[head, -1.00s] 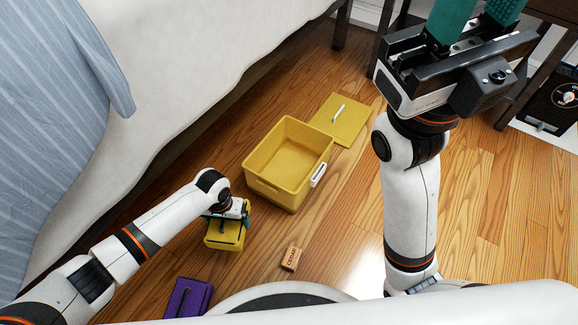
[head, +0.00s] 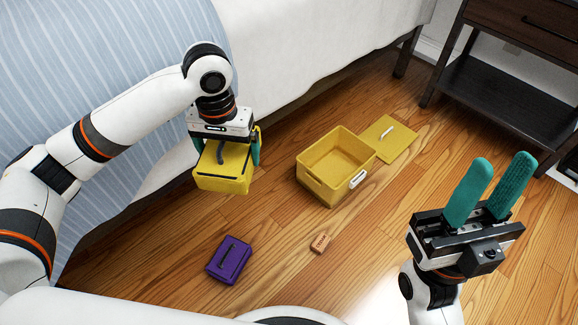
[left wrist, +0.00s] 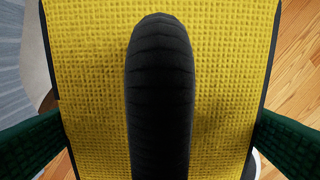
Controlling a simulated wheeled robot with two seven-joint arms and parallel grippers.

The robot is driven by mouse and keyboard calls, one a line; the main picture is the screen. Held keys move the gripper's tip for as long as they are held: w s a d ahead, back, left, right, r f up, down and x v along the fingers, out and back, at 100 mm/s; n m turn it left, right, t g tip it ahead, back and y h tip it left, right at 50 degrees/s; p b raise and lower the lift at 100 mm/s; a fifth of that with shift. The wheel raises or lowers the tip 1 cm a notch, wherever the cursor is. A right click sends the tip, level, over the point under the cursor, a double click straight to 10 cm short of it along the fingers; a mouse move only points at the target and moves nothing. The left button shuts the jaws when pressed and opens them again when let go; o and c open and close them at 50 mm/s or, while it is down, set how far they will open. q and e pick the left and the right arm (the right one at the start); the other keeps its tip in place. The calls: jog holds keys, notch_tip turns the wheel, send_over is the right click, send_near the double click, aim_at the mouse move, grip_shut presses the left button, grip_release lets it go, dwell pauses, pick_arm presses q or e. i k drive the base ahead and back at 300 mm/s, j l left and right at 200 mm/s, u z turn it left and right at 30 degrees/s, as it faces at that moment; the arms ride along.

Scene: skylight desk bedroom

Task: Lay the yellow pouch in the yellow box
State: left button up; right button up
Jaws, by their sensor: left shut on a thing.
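The yellow pouch (head: 224,174) has a dark strap and dark edging. My left gripper (head: 229,150) is shut on it, with one teal finger at each side, and holds it up off the floor, left of the box. In the left wrist view the pouch (left wrist: 95,100) fills most of the picture, its black strap running up the middle. The yellow box (head: 312,185) stands open and empty on the wooden floor, with a white handle on its near side. My right gripper (head: 490,190) is open and empty, teal fingers pointing up, at the right.
The box's yellow lid (head: 392,146) lies flat behind it. A purple pouch (head: 229,260) and a small orange-brown block (head: 320,243) lie on the floor in front. The bed (head: 300,40) is behind; a dark nightstand (head: 505,75) stands back right. Floor between pouch and box is clear.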

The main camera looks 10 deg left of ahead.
aim_at(337, 168)
jog(key=k+u, duration=0.1)
jog(key=k, duration=0.55)
jog(key=k+j+u, duration=0.1)
jog(key=k, duration=0.5)
jog(key=u, duration=1.85)
jog(key=l+u, duration=0.3)
jog(key=l, duration=0.25)
jog(key=l+u, duration=0.35)
jog(key=l, duration=0.2)
jog(key=k+l+u, duration=0.3)
jog(key=l, duration=0.2)
jog(key=k+l, duration=0.15)
jog(key=l, duration=0.5)
jog(key=k+l, duration=0.2)
jog(key=l, duration=0.45)
jog(key=k+l, duration=0.15)
jog(key=l, duration=0.5)
jog(key=k+l, duration=0.15)
jog(key=l, duration=0.5)
jog(key=k+l, duration=0.2)
jog(key=l, duration=0.45)
jog(key=k+l, duration=0.15)
jog(key=l, duration=0.5)
jog(key=k+l, duration=0.15)
jog(key=l, duration=0.5)
jog(key=k+l, duration=0.2)
jog(key=l, duration=0.4)
